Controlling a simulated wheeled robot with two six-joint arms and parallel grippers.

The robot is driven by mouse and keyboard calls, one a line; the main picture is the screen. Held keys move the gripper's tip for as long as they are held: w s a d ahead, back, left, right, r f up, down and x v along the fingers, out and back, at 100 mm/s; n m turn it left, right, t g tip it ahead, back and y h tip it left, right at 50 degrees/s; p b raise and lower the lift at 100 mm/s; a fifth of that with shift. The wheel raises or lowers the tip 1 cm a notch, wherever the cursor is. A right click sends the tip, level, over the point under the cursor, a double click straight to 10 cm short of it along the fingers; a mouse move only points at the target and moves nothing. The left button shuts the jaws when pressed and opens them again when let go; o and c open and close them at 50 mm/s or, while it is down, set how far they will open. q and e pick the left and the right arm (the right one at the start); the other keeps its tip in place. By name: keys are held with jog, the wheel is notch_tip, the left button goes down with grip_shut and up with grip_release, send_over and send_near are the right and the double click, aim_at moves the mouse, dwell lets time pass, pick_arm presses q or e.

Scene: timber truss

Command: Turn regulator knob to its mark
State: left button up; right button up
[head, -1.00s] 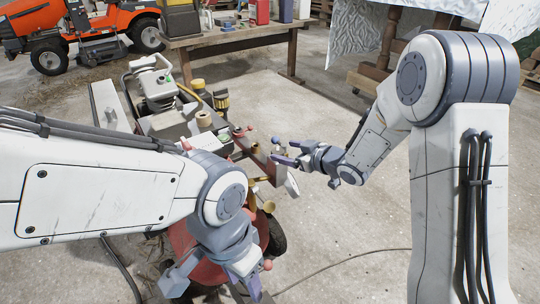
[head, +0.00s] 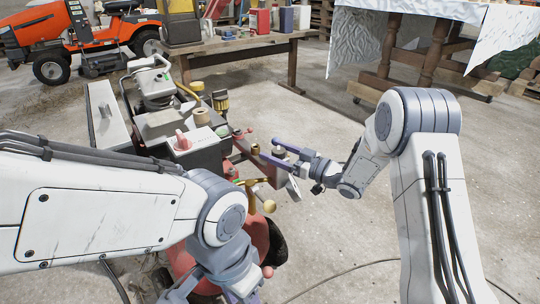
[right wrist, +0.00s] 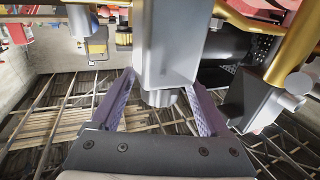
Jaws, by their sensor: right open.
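The regulator knob (head: 279,152) is a small grey cylinder on the compressor's front pipework, at the middle of the head view. In the right wrist view the knob (right wrist: 160,97) is a short grey stub at the end of a silver block (right wrist: 165,45). My right gripper (head: 270,148) is open, with one purple finger on each side of the knob. In the right wrist view gaps show between the fingers and the knob. No mark can be made out. My left gripper (head: 215,294) is low in the head view, its tips cut off by the frame edge.
A round gauge (head: 293,188) and brass fittings (head: 268,206) sit close below my right gripper. The red tank (head: 188,262) lies behind my left arm. A grey box with a red knob (head: 183,140) stands left.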

jog(key=shift+x, duration=1.05)
grip_shut()
jog(key=shift+r+n+g+y+p, duration=0.15)
jog(key=shift+n+g+y+p, duration=0.15)
jog(key=shift+n+g+p, duration=0.25)
jog(key=n+g+y+p, duration=0.1)
jog(key=g, duration=0.1)
jog(key=n+g+p, duration=0.1)
jog(key=p, duration=0.1)
jog(key=shift+s+a+g+y, duration=0.15)
jog(key=shift+s+g+y, duration=0.15)
jog(key=shift+g+y, duration=0.1)
jog(key=n+g, duration=0.1)
jog(key=n+g+p, duration=0.1)
jog(key=g, duration=0.1)
jog(key=shift+s+a+n+y, duration=0.1)
jog(key=shift+s+n+y, duration=0.15)
jog(key=shift+s+y, duration=0.05)
jog(key=shift+s+f+n+g+p, duration=0.1)
jog(key=shift+s+n+g+p, duration=0.1)
jog(key=shift+n+g, duration=0.45)
jog(key=shift+s+f+n+g+p, duration=0.1)
jog(key=shift+n+g+p, duration=0.15)
jog(key=shift+g, duration=0.65)
